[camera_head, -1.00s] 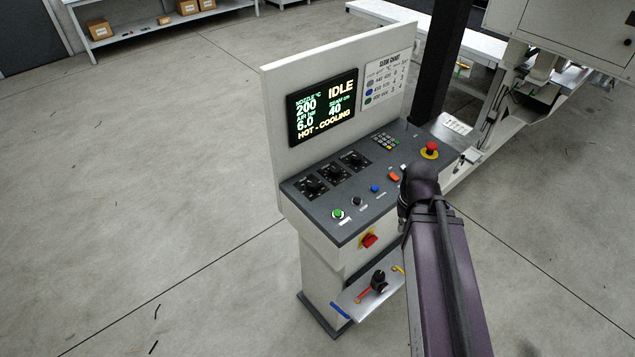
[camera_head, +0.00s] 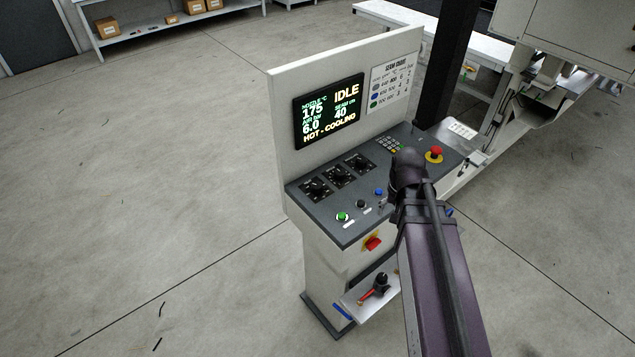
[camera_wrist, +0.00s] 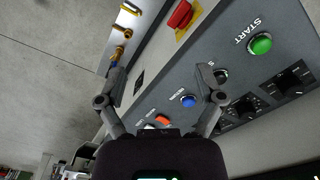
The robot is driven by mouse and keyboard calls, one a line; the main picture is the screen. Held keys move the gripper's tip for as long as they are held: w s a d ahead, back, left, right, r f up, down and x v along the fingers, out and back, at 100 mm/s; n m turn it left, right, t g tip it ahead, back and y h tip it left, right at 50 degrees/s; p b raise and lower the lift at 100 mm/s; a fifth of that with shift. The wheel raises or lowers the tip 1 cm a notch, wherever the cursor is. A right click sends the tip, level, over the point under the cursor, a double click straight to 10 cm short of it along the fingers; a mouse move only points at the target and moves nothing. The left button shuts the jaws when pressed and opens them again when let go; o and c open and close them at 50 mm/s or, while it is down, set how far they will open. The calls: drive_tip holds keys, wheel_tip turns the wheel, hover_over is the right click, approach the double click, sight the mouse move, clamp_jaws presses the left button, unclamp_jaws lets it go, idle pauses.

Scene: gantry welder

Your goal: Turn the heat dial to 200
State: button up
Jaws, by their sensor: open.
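The control console carries a row of three black dials: a left one (camera_head: 317,188), a middle one (camera_head: 339,175) and a right one (camera_head: 360,163). Their labels are too small to read, so I cannot tell which is the heat dial. The display (camera_head: 328,110) reads nozzle 175, air 6.0, seam 40, "IDLE" and "HOT - COOLING". In the wrist view, dials (camera_wrist: 290,79) show at the right edge, beyond my gripper's right finger. My gripper (camera_wrist: 161,82) is open and empty above the button area, apart from the dials. The head view hides it behind my arm.
Near the dials are a green start button (camera_head: 343,216), a black button (camera_head: 361,204) and a blue button (camera_head: 379,192). A red switch (camera_head: 373,244) is on the front, above a small shelf (camera_head: 357,306) with a lever.

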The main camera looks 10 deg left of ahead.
drive_tip(key=w+a+r+m+p, duration=0.4)
drive_tip(key=w+a+m, duration=0.1)
drive_tip(key=w+a, duration=0.6)
wheel_tip(320, 180, up, 3)
drive_tip(key=m+p, duration=0.2)
drive_tip(key=m, duration=0.2)
hover_over(317, 185)
drive_tip(key=shift+f, duration=0.15)
drive_tip(key=shift+f, duration=0.1)
wheel_tip(317, 185, down, 14)
drive_tip(key=b, duration=1.3)
drive_tip(key=shift+r+b, duration=0.2)
drive_tip(key=shift+b, duration=0.1)
drive_tip(key=shift+c, duration=0.2)
drive_tip(key=c, duration=1.1)
